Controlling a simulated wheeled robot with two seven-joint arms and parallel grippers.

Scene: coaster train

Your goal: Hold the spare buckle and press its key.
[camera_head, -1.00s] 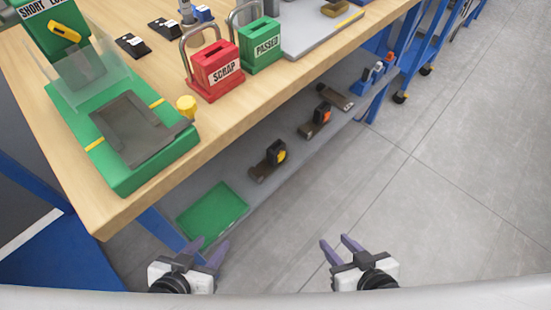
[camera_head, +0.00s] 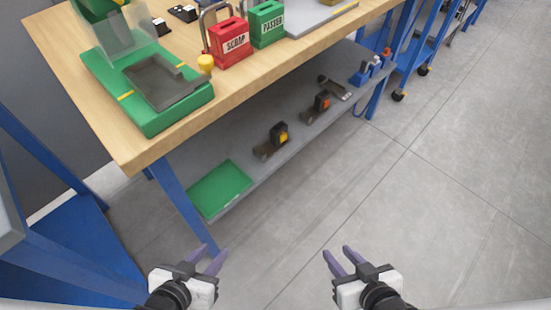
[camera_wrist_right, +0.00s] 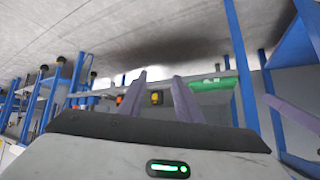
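Several buckle-like items lie on the grey lower shelf under the bench in the head view. One has a dark upright head with a yellow key (camera_head: 280,136), one an orange key (camera_head: 321,104). A dark flat piece (camera_head: 335,88) lies beyond them. I cannot tell which is the spare buckle. The yellow key (camera_wrist_right: 156,97) and orange key (camera_wrist_right: 120,99) also show small in the right wrist view. My left gripper (camera_head: 211,253) and right gripper (camera_head: 337,252) are open and empty over the floor, in front of and apart from the shelf.
A green mat (camera_head: 218,190) lies at the shelf's near end. A blue bench leg (camera_head: 182,200) stands left of it. The wooden bench top (camera_head: 225,92) overhangs, carrying a green fixture (camera_head: 170,115), a red SCRAP box (camera_head: 232,43) and a green PASSED box (camera_head: 268,23). Floor at right is clear.

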